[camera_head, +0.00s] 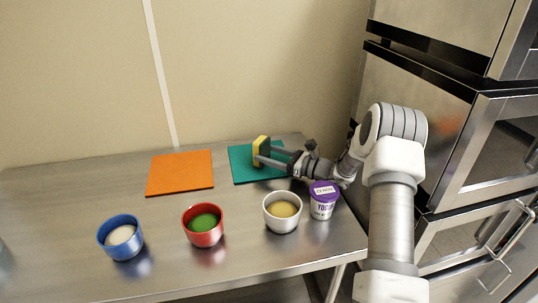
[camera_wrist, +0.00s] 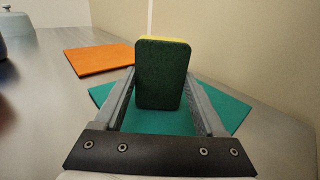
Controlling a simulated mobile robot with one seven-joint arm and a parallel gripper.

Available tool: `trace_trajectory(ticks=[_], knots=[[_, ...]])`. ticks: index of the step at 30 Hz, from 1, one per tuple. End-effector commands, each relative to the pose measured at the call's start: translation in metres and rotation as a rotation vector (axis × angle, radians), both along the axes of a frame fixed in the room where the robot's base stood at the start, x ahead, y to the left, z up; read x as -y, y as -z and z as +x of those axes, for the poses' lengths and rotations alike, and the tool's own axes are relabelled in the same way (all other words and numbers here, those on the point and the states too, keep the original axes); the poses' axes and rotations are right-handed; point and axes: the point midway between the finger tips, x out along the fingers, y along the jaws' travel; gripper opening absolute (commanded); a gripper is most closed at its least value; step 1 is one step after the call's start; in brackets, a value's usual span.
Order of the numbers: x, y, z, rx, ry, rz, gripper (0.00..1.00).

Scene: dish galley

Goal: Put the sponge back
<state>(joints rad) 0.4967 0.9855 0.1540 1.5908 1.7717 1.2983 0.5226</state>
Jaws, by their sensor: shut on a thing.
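The sponge (camera_head: 261,149) is a yellow block with a dark green face. My gripper (camera_head: 260,158) is shut on it and holds it upright over the teal mat (camera_head: 240,172). In the wrist view the sponge (camera_wrist: 163,75) stands between my two fingers (camera_wrist: 161,100), with its dark green face towards the camera and a yellow edge on top. The teal mat (camera_wrist: 150,122) lies below and behind it. I cannot tell whether the sponge's lower edge touches the mat.
An orange mat (camera_head: 180,173) lies left of the teal one. A blue bowl (camera_head: 121,247), a red bowl (camera_head: 204,236), a white bowl (camera_head: 282,223) and a yogurt tub (camera_head: 323,205) stand nearer the front edge. A wall is behind; steel ovens (camera_head: 470,140) stand at right. The left tabletop is mostly clear.

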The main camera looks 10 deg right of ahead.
Motion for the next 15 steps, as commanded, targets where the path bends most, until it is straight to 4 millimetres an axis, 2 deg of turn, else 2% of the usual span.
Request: trace_trajectory(ticks=[4, 5, 9, 15], knots=[[0.0004, 0.0055, -0.0001, -0.001, 0.001, 0.0, 0.22], [0.0005, 0.0052, 0.0, -0.001, 0.001, -0.001, 0.74], [0.0004, 0.0041, 0.0, -0.001, 0.0, -0.001, 1.0], [0.0002, 0.0039, -0.0001, -0.001, 0.0, 0.0, 1.0]])
